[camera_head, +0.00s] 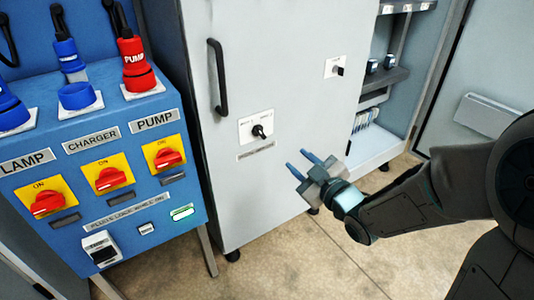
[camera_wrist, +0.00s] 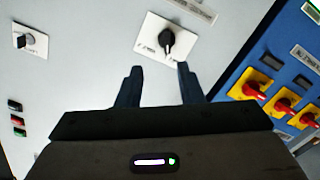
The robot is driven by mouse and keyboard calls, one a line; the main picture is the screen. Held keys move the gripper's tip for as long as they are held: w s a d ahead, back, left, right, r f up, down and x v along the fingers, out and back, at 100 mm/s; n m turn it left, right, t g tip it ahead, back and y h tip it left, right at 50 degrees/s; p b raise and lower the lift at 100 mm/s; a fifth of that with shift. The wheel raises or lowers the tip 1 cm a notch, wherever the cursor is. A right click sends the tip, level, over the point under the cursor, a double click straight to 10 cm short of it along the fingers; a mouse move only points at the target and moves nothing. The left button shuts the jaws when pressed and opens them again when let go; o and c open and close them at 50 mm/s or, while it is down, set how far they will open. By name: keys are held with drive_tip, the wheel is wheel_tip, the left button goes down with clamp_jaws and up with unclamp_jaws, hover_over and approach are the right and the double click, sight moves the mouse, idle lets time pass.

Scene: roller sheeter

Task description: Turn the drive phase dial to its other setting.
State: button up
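A black rotary dial (camera_head: 259,131) sits on a white square plate on the grey cabinet door, with small lettering at its upper corners and a label strip below. The lettering is too small to read surely. It also shows in the wrist view as a black dial (camera_wrist: 166,41) above and between my fingertips. My gripper (camera_head: 303,162) is open and empty, with two blue fingers pointing toward the door, to the lower right of the dial and apart from it. In the wrist view my gripper (camera_wrist: 159,70) shows its fingers spread, with nothing between them.
A second, smaller black switch (camera_head: 340,71) is on the cabinet at the upper right. A black door handle (camera_head: 217,77) stands out left of the dial. A blue panel (camera_head: 190,196) with red-and-yellow switches and plugs stands at left. Open shelves (camera_head: 388,77) are at right.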

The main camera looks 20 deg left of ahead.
sight(262, 135)
drive_tip(key=shift+n+y, duration=0.3)
drive_tip(key=shift+y, duration=0.2)
drive_tip(key=b+x, duration=0.1)
drive_tip(key=x, duration=0.3)
drive_tip(key=b+x, duration=0.1)
drive_tip(key=x, duration=0.4)
drive_tip(key=b+x, duration=0.2)
drive_tip(key=x, duration=0.3)
drive_tip(key=shift+s+a+f, duration=0.35)
drive_tip(key=shift+a, duration=0.05)
clamp_jaws()
